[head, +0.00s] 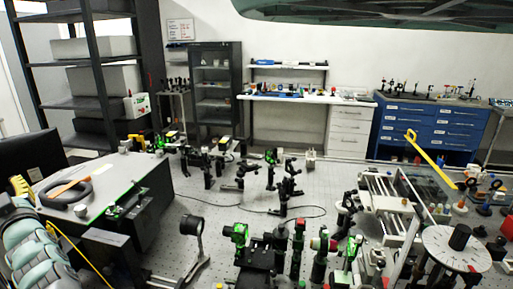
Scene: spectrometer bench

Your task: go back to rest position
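My gripper does not show in the head view, so I cannot see its fingers or whether it holds anything. A pale green, ribbed rounded shape fills the bottom left corner; I cannot tell what it is. The perforated optical table (215,215) takes up the lower middle and right of the view. Several black post mounts and green-marked optics stand on it. A round lens mount (192,230) stands near the front, left of a green mount (240,235).
A box with a pale top (115,176) stands at left, with a dark ring-shaped object (70,192) on it. A white round dial (457,248) and a framed rail assembly (385,200) stand at right. Behind are a dark cabinet (215,85) and blue drawers (430,125).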

